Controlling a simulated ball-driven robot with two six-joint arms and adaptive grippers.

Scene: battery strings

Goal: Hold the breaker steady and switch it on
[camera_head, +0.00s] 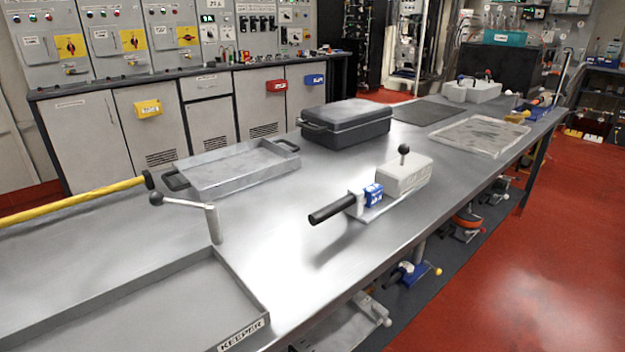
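A breaker-like unit stands on the metal bench near the middle of the view. It has a pale grey box body (405,178), a short lever with a black ball knob (403,149) standing up from its top, a blue block (373,194) and a black cylindrical handle (332,209) sticking out to the left. I cannot tell from the lever whether it is on or off. Neither of my grippers is in view, and nothing touches the unit.
On the metal bench (290,215) lie a grey tray (240,168), a dark lidded case (345,122), a shallow pale tray (480,135) and a large "KEEPER"-like labelled tray (255,322). A crank lever (186,204) and yellow pole (75,201) are left. Bench surface around the unit is clear.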

